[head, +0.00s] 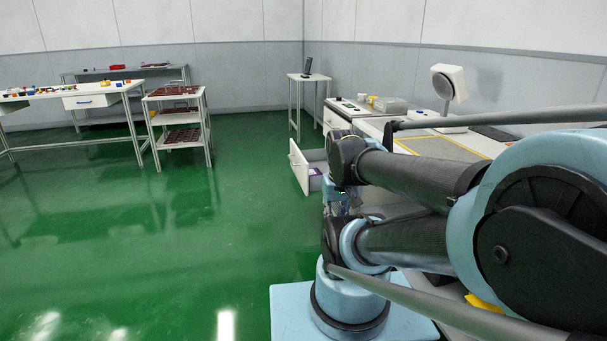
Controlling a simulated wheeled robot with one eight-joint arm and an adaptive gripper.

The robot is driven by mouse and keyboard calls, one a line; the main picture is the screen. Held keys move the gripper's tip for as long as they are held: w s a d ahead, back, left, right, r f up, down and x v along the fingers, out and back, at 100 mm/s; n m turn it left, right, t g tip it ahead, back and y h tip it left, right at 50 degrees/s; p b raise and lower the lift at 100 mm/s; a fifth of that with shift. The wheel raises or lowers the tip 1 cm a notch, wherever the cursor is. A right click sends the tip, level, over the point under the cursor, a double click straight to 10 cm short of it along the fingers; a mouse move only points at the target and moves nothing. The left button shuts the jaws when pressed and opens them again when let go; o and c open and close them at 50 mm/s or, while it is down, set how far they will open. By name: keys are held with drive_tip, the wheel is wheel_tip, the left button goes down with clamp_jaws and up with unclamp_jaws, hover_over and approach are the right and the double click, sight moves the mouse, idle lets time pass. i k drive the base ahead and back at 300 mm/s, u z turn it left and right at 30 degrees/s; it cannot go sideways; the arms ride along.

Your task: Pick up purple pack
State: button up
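A small purple thing (315,171), which looks like the purple pack, lies in an open white drawer (298,168) below the front of the counter. Only a little of it shows, as the drawer wall and my arm cover the rest. My arm fills the right side of the head view, folded over the area beside the drawer.
A white counter (459,144) with a yellow-outlined area runs along the right wall, partly behind my arm. A shelf cart (181,118) and a white worktable (67,93) stand at the left. A small stand (308,78) is at the back. The green floor (130,255) is clear.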

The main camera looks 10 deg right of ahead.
sight(315, 172)
drive_tip(key=i, duration=0.8)
drive_tip(key=u, duration=0.4)
drive_tip(key=i, duration=1.1)
drive_tip(key=u, duration=0.25)
